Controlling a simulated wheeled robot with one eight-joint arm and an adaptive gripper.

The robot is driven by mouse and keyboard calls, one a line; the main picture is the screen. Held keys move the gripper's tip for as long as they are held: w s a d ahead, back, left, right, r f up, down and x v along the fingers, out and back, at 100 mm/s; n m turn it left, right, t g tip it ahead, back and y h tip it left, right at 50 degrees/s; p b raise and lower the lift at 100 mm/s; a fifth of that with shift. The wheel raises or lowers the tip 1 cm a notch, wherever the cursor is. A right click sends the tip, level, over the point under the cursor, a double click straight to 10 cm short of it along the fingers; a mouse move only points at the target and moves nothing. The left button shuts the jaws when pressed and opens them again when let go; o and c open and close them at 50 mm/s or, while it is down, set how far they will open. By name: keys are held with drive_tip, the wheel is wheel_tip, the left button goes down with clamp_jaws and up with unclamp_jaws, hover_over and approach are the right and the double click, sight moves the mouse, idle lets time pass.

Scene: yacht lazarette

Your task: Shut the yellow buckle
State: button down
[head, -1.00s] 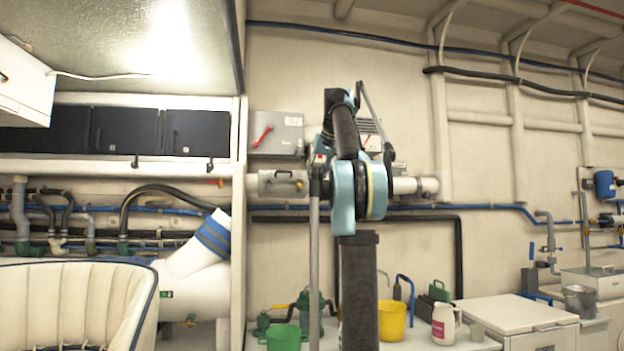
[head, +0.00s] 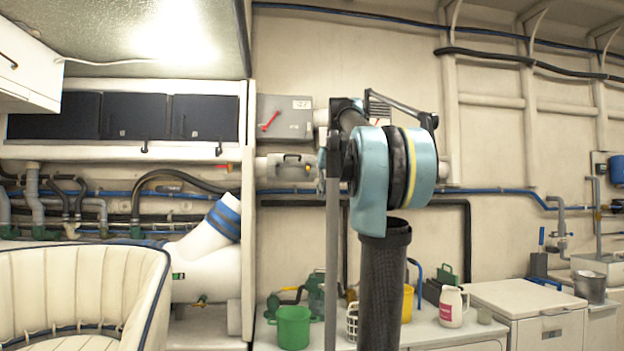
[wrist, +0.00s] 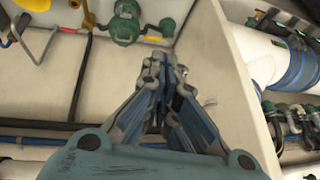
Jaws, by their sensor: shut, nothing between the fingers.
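I cannot clearly make out the yellow buckle. A grey case (head: 283,167) with a dark handle is on the back wall, left of my arm. A small yellow spot shows near its right end, too small to tell whether it is the buckle, or open or shut. My gripper (wrist: 165,66) is shut and empty in the wrist view, in front of the pale wall and beside an upright white panel (wrist: 222,85). In the head view my own arm hides most of the gripper.
A grey switch box (head: 285,118) with a red lever is above the case. The counter below holds a green jug (head: 292,328), a yellow container (head: 407,303) and a white bottle (head: 451,307). A cream seat (head: 85,295) stands at left. Pipes run along the wall.

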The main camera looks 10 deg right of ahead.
sight(308, 170)
drive_tip(key=s+a+f+g+h, duration=0.1)
drive_tip(key=s+f, duration=0.8)
drive_tip(key=f, duration=0.5)
drive_tip(key=s+f, duration=0.9)
drive_tip(key=f, duration=0.5)
drive_tip(key=s+d+f+t+h, duration=0.1)
drive_tip(key=s+d+f+h, duration=0.2)
drive_tip(key=f, duration=0.8)
drive_tip(key=w+d+r+n+t+h, duration=0.2)
drive_tip(key=w+d+r+t, duration=0.3)
drive_tip(key=w+r, duration=0.45)
drive_tip(key=w+d+r+n+t+h, duration=0.1)
drive_tip(key=w+d+r+n+t, duration=0.3)
drive_tip(key=w+r, duration=0.55)
drive_tip(key=w+r+n+t+y, duration=0.2)
drive_tip(key=w+r+n+t, duration=0.15)
drive_tip(key=r, duration=0.35)
drive_tip(key=w+r+n+t+y, duration=0.2)
drive_tip(key=w+r+t, duration=0.15)
drive_tip(key=r, duration=0.35)
drive_tip(key=w+a+r+n+g+y, duration=0.3)
drive_tip(key=w+a+r+n+y, duration=0.8)
drive_tip(key=n, duration=0.6)
drive_tip(key=w+r+y, duration=0.1)
drive_tip(key=w+y, duration=0.1)
drive_tip(key=y, duration=0.1)
drive_tip(key=shift+w+a+r+y, duration=0.2)
drive_tip(key=shift+a+r+y, duration=0.15)
drive_tip(key=shift+a+y, duration=0.05)
